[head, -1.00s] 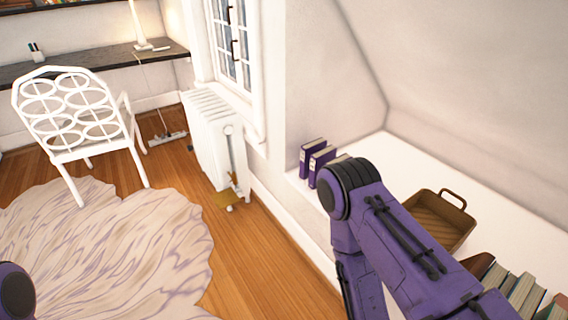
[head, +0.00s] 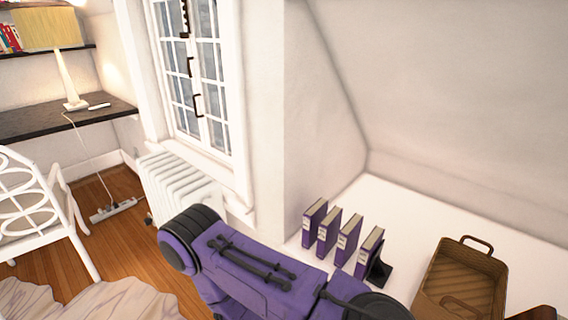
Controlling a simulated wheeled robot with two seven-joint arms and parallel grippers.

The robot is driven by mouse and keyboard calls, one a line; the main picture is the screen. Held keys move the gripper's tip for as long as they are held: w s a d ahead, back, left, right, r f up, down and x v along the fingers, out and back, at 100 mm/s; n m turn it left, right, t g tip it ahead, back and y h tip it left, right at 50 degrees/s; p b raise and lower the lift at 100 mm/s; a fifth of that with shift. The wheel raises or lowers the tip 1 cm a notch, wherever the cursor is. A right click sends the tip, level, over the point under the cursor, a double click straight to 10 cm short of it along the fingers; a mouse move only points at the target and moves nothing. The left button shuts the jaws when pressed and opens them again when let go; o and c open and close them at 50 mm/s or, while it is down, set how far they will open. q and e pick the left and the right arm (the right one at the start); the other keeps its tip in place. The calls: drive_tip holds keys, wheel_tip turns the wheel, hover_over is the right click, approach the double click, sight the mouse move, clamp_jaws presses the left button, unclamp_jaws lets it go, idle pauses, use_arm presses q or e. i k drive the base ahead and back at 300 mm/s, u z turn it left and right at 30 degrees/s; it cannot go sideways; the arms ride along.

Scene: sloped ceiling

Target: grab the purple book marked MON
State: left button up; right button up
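Several purple books (head: 346,239) stand upright in a row on the white ledge (head: 403,201), right of the window corner. Each has a pale label on its spine, but the lettering is too small to read, so I cannot tell which is marked MON. A black bookend (head: 379,273) stands at the right end of the row. My purple arm crosses the bottom middle of the head view, in front of the ledge and below the books. Neither gripper shows in the view.
A brown wicker basket (head: 462,282) with handles sits on the ledge right of the books. A white radiator (head: 178,188) stands under the window (head: 196,75). A white chair (head: 35,205) and a dark desk (head: 60,119) are at the left. The ledge behind the books is bare.

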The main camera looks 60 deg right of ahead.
sight(311, 218)
drive_tip(key=z, duration=0.15)
drive_tip(key=i, duration=0.85)
drive_tip(key=z, duration=1.2)
drive_tip(key=i, duration=0.7)
drive_tip(key=z, duration=0.7)
